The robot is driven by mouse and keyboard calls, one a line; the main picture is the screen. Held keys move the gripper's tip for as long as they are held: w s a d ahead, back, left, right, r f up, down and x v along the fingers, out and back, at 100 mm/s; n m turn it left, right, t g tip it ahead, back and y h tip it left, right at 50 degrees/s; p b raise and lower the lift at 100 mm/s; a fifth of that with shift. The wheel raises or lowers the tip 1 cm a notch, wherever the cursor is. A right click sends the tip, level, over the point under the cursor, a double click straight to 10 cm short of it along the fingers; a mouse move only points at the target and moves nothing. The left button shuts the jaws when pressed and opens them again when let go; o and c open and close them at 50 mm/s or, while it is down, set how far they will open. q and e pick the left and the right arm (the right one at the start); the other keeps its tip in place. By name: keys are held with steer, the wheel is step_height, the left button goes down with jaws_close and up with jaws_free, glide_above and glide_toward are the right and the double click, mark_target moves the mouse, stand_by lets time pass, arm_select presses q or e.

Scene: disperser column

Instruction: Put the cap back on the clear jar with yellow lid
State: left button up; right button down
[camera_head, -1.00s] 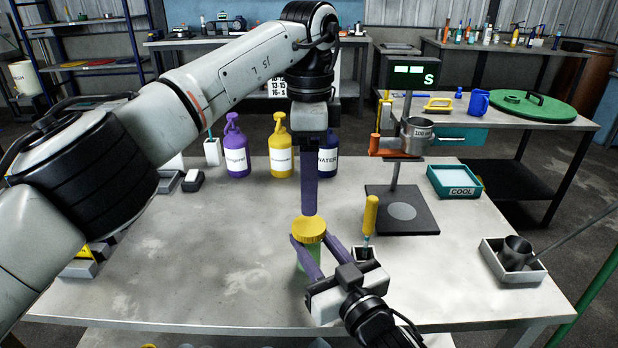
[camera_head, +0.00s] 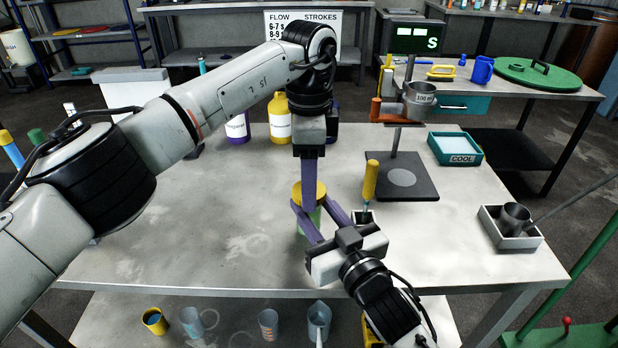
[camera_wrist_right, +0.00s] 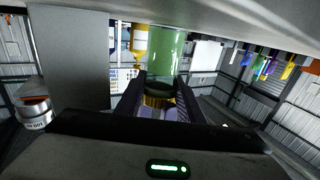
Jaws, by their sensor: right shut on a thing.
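The clear jar (camera_head: 315,217) with greenish contents stands on the table in front of me, and the yellow lid (camera_head: 297,190) is at its top. My right gripper (camera_head: 321,214) is shut on the jar, one purple finger on each side below the lid. The right wrist view shows the jar (camera_wrist_right: 165,50) and the lid (camera_wrist_right: 158,101) upside down between the fingers. I cannot tell whether the lid is seated. My left gripper (camera_head: 309,205) points straight down at the lid, a finger overlapping its front. I see it edge-on, so its opening is hidden.
A yellow-handled tool (camera_head: 370,182) stands in a small holder right of the jar. Behind it is a dark stand base (camera_head: 425,190). The table's left middle is clear.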

arm_select(q)
steer(key=c, duration=0.7)
steer(key=m, duration=0.7)
steer(key=shift+c, duration=0.2)
steer(key=m, duration=0.8)
steer(key=shift+m, duration=0.4)
steer(key=m, duration=0.8)
steer(key=shift+m, duration=0.3)
steer(key=m, duration=0.8)
steer(key=shift+f, duration=0.1)
